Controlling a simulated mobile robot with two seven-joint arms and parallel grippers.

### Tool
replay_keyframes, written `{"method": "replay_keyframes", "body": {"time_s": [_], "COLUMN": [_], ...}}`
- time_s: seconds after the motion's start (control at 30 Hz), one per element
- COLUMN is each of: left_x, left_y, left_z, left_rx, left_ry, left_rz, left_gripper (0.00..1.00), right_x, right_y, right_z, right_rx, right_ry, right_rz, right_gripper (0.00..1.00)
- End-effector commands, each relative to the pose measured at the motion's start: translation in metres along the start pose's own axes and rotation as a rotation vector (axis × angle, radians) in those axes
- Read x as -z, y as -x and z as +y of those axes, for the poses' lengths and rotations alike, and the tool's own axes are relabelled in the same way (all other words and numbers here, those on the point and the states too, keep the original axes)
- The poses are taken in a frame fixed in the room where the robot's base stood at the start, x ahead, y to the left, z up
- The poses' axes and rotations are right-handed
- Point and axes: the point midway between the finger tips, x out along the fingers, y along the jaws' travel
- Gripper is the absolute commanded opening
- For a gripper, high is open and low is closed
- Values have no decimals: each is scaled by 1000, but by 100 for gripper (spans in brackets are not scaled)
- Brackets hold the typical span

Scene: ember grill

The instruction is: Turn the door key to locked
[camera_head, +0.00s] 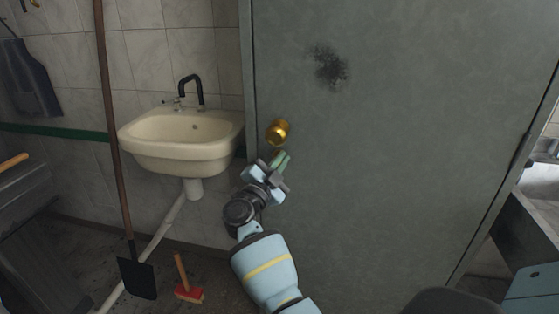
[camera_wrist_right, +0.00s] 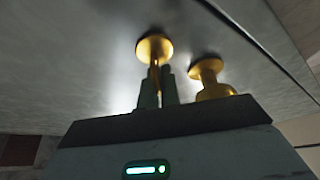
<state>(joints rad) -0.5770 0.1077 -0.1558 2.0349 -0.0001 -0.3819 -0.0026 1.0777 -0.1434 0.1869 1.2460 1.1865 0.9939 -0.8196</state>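The grey-green door (camera_head: 400,130) fills the middle of the head view. A gold knob (camera_head: 278,131) sits near its left edge. My right gripper (camera_head: 280,161) is against the door just below the knob and hides the key there. In the right wrist view, the gold door key (camera_wrist_right: 155,74) sticks out from a round gold plate (camera_wrist_right: 153,47). The fingers of my right gripper (camera_wrist_right: 157,90) are close together on both sides of the key. The knob (camera_wrist_right: 208,80) is to the right of it. My left gripper is not in view.
A cream washbasin (camera_head: 185,150) with a dark tap is on the tiled wall left of the door. A long-handled shovel (camera_head: 137,278) leans there, and a red brush (camera_head: 188,292) stands on the floor. A counter (camera_head: 535,225) shows beyond the door's right edge.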

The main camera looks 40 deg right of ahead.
Motion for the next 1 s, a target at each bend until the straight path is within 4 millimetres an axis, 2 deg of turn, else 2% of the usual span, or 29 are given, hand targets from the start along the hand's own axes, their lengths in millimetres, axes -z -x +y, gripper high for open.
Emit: {"method": "replay_keyframes", "body": {"time_s": [0.6, 1.0], "left_x": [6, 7], "left_y": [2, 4], "left_z": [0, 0], "left_rx": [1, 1], "left_ry": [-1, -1], "left_rz": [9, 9], "left_gripper": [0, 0], "right_x": [-2, -3], "right_y": [1, 1], "right_z": [6, 8], "right_rx": [-211, -278], "right_ry": [-507, -671], "right_rz": [-1, 0], "right_gripper": [0, 0]}}
